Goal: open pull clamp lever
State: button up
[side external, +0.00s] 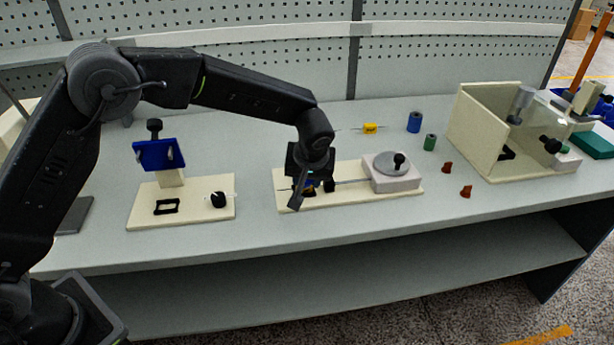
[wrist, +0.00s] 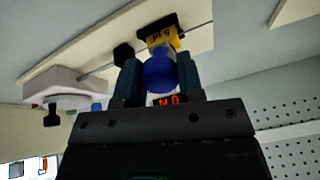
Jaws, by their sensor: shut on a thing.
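My gripper (side external: 304,197) is over the left part of the middle cream base plate (side external: 349,198). In the wrist view, its two fingers (wrist: 158,75) are shut on a blue round knob (wrist: 159,74), seemingly the clamp lever's end. The lever's shaft is hidden behind the knob and fingers. A yellow part with dark markings (wrist: 161,37) sits in a black holder just beyond the knob. A black piece (wrist: 123,54) is beside it on a thin rod. In the side view, my gripper hides most of the clamp.
A grey block with a round disc and black knob (side external: 391,168) stands at the plate's right end. A left plate carries a blue-headed stand (side external: 158,154). Small cylinders, including a green one (side external: 430,142), and red pieces (side external: 447,168) lie right. A clear-fronted box (side external: 480,118) stands farther right.

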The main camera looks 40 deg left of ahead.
grip_shut()
